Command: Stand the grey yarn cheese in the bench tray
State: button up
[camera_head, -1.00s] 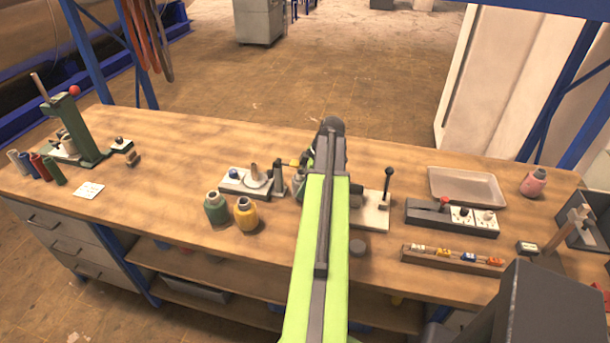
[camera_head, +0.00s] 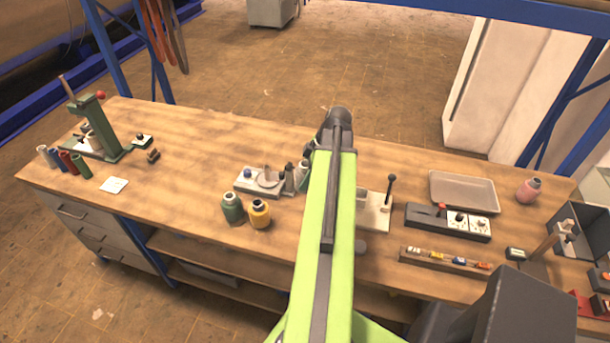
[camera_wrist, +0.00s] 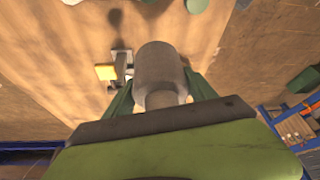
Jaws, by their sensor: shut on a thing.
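The grey yarn cheese (camera_wrist: 158,68) fills the middle of the wrist view, a plain grey cylinder with a paler narrow end towards the camera. My gripper (camera_wrist: 160,88) is shut on it, with a green finger on each side. In the head view my lime-green arm reaches over the bench and hides most of the gripper and the cheese. The bench tray (camera_head: 463,191) is a shallow, pale grey, rectangular tray at the back right of the bench. It looks empty and lies to the right of my arm.
A pink yarn cone (camera_head: 528,191) stands right of the tray. A switch box (camera_head: 447,222) and a rack of small coloured items (camera_head: 445,261) lie in front of it. Green (camera_head: 232,208) and yellow (camera_head: 259,214) cones stand left of my arm. The bench's left middle is clear.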

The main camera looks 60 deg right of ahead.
aim_at(461, 200)
jog(key=u, duration=0.1)
jog(key=k, duration=1.7)
jog(key=z, duration=0.65)
jog(key=i, duration=0.5)
jog(key=z, duration=0.05)
